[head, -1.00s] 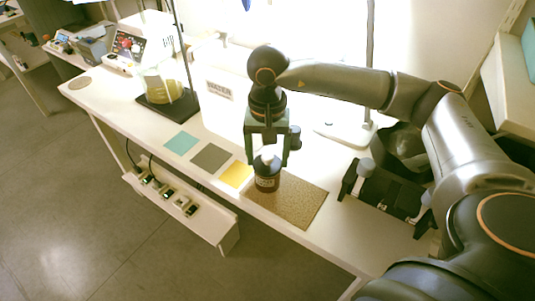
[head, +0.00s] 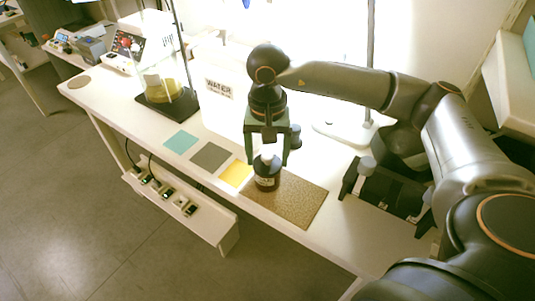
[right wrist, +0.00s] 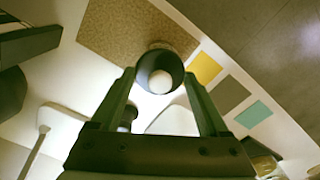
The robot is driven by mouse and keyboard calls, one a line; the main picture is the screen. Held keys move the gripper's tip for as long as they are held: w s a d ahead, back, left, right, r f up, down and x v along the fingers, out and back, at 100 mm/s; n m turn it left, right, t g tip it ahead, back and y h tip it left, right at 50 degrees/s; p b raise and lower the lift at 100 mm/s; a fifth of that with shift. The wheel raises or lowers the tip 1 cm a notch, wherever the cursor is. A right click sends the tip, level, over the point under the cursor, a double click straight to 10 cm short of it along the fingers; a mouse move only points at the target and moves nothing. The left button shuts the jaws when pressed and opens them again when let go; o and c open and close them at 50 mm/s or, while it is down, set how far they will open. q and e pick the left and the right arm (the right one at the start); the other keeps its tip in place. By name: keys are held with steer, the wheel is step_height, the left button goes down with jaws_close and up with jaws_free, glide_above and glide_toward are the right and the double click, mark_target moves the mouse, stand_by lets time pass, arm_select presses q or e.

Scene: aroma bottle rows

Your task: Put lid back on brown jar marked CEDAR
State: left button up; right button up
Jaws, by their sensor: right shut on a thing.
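The dark brown jar (head: 267,183) stands upright on the near-left part of the tan mat, with a pale label too small to read. My right gripper (head: 267,155) is directly above it, pointing down. Its fingers are shut on the lid, a dark round piece with a pale knob, which shows between the fingertips in the right wrist view (right wrist: 161,81). The lid is at the jar's mouth in the head view; I cannot tell whether it is seated. The lid hides most of the jar in the wrist view. My left gripper is not in view.
The tan mat (head: 300,204) has free room right of the jar. Yellow (head: 236,174), grey (head: 209,156) and teal (head: 181,141) squares lie to the left. A WATER sign (head: 219,89) stands behind. A dark fixture (head: 385,190) is at the right.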

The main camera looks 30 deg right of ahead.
stand_by(0.4)
steer(key=o, duration=1.2)
steer(key=shift+r, duration=0.1)
steer(key=shift+r+p, duration=2.25)
steer(key=shift+r, duration=1.2)
jaws_close()
